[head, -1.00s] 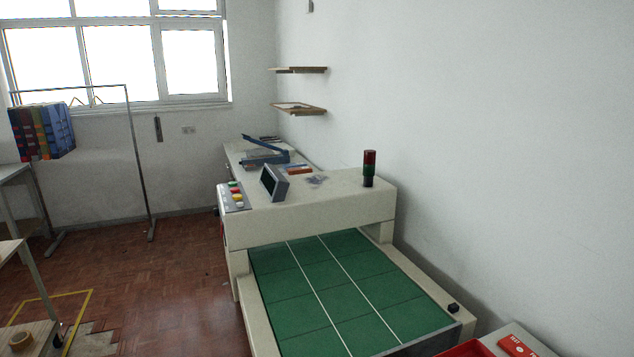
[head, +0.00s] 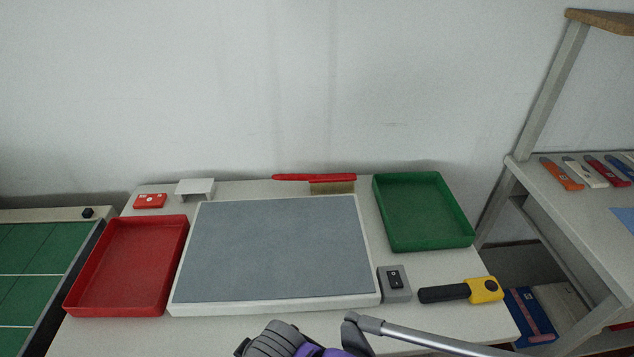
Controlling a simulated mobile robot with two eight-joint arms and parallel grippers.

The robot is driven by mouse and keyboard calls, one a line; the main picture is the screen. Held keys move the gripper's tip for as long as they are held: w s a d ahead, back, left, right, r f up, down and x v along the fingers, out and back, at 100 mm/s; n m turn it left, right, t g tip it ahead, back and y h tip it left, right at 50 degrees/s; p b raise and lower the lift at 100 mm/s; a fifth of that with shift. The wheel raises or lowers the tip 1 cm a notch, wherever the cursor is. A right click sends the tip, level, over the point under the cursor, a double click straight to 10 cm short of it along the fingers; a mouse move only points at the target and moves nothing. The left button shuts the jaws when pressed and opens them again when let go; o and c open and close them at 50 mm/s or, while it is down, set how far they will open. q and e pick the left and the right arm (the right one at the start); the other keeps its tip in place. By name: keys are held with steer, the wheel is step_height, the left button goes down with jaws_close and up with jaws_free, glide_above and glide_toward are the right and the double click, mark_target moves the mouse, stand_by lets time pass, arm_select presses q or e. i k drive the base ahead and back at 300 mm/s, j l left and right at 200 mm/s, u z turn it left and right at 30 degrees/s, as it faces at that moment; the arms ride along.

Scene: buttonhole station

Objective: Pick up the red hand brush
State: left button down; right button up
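The red hand brush (head: 314,178) lies at the back of the white table, close to the wall, behind the grey mat. Its red handle points left and its tan bristles (head: 332,188) show at the right end. One of my arms shows at the bottom edge of the head view, with grey and purple parts and a metal rod. No gripper fingertips can be made out, and nothing of mine is near the brush.
A grey mat in a white frame (head: 275,305) fills the table's middle. A red tray (head: 183,240) stands left, a green tray (head: 376,222) right. A grey switch box (head: 394,284) and a yellow-black tool (head: 462,291) lie front right. A shelf stands at right.

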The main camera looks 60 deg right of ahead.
mark_target(342, 178)
steer(key=k+z, duration=0.1)
steer(key=z, duration=1.15)
steer(key=i+j+z, duration=0.1)
steer(key=z, duration=0.25)
steer(key=j+z, duration=0.15)
steer(key=z, duration=0.2)
steer(key=i+j+z, duration=0.15)
steer(key=z, duration=0.25)
